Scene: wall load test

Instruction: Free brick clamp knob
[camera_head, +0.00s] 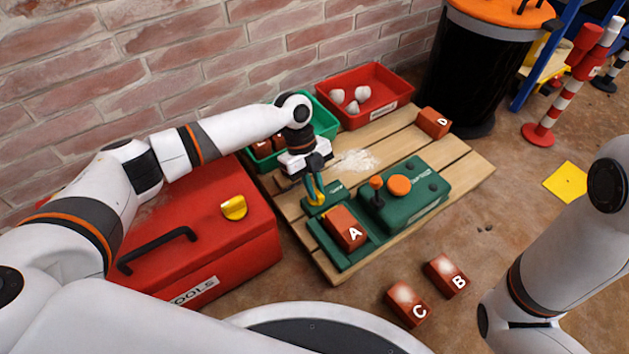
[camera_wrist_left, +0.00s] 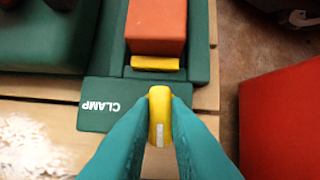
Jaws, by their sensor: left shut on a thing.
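A red-brown brick marked A (camera_head: 346,228) lies in the green clamp (camera_head: 329,246) on the wooden pallet. In the left wrist view the brick (camera_wrist_left: 157,26) meets a yellow jaw (camera_wrist_left: 155,62) of the clamp (camera_wrist_left: 98,92), which is lettered CLAMP. My left gripper (camera_head: 316,200) is at the clamp's far end. Its teal fingers (camera_wrist_left: 160,118) are shut on the yellow knob (camera_wrist_left: 160,102), which stands between them with a pale mark on top. My right arm shows at the right edge of the head view, but its gripper is out of view.
A green control box (camera_head: 405,195) with an orange button and a lever stands right of the clamp. A red toolbox (camera_head: 215,250) is close on the left. Bricks B (camera_head: 446,276), C (camera_head: 407,303) and D (camera_head: 433,122) lie around. Green and red bins (camera_head: 370,90) stand behind.

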